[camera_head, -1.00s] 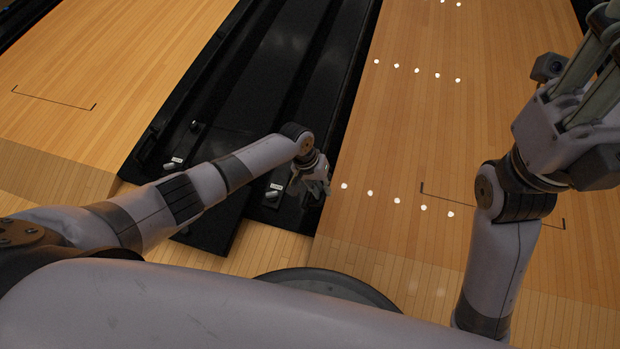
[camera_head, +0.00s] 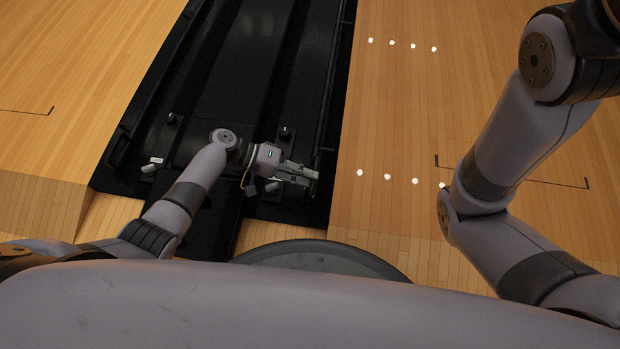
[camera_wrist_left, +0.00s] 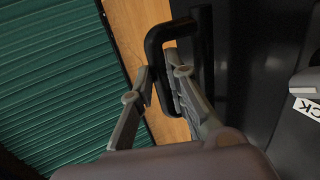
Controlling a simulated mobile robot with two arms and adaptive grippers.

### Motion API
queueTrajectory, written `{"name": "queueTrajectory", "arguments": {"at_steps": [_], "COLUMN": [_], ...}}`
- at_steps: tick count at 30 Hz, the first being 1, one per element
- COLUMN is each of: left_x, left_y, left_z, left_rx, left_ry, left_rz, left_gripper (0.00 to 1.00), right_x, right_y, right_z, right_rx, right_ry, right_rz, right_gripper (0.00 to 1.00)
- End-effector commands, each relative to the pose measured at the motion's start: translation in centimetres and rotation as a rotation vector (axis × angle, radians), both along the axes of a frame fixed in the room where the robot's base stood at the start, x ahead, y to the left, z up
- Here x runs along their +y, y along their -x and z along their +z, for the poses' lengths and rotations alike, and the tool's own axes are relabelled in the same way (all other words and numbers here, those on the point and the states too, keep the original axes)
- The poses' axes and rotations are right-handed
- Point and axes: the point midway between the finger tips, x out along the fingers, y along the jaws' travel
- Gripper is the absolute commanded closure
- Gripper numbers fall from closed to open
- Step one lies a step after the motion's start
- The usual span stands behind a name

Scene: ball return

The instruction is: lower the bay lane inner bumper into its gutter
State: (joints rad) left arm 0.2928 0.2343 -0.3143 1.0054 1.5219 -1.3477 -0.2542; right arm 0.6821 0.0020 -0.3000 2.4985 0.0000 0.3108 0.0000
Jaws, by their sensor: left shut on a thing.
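My left gripper (camera_head: 308,172) is at the right side of the black section between the lanes, near its front end. In the left wrist view its two fingers (camera_wrist_left: 158,66) are shut on a black U-shaped handle (camera_wrist_left: 162,33). The handle joins a dark upright or rail behind it. A long black rail (camera_head: 334,95), which looks like the inner bumper, runs along the lane's left edge. The gripper and arm hide part of its near end. Whether the rail is raised or down in the gutter I cannot tell. My right gripper is out of view; only its arm shows.
Small black knobs (camera_head: 285,131) stand on the black section, and a white label (camera_head: 156,160) is at its left. The wooden lane (camera_head: 430,120) on the right is open. A green ribbed surface (camera_wrist_left: 55,75) fills the left of the wrist view.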

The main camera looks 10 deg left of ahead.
Motion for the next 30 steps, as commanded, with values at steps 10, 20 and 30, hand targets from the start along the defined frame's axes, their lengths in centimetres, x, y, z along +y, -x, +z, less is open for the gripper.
{"name": "queueTrajectory", "arguments": {"at_steps": [10,20,30], "left_x": [0.4,0.5,0.5], "left_y": [-0.1,-0.2,-0.1], "left_z": [-0.8,-0.6,-0.7], "left_rx": [0.001,0.002,0.003], "left_ry": [0.102,0.113,0.112], "left_rz": [0.003,0.003,0.001], "left_gripper": [1.00,1.00,0.73], "right_x": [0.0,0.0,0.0], "right_y": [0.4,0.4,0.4], "right_z": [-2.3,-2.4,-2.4], "right_rx": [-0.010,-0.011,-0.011], "right_ry": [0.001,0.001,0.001], "right_rz": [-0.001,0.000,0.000], "right_gripper": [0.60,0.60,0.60]}}
